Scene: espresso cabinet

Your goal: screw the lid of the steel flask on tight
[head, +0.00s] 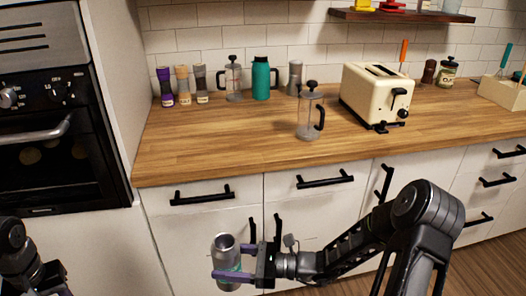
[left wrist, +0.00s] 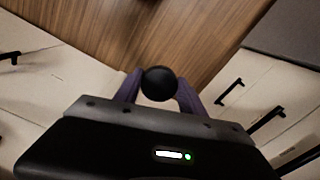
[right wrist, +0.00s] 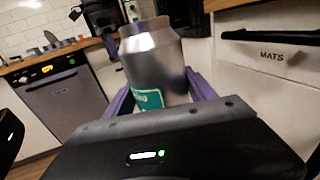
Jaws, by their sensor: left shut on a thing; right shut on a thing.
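The steel flask (head: 226,256) is held nearly upright in front of the cabinet doors, below the counter. Its top looks like an open round mouth with no lid on it. My right gripper (head: 232,264) is shut on the flask's body; its purple fingers lie on either side. In the right wrist view, the flask (right wrist: 153,58) shows a teal label, partly hidden by the gripper. In the left wrist view, my left gripper (left wrist: 160,92) is shut on a round black thing, which looks like the lid (left wrist: 159,83). The left gripper and lid are outside the head view.
On the wooden counter (head: 220,150) stand a glass press (head: 308,117), a cream toaster (head: 370,95), a teal bottle (head: 261,80) and several small jars. Black drawer handles (head: 325,180) stick out behind the flask. An oven (head: 50,140) is at left.

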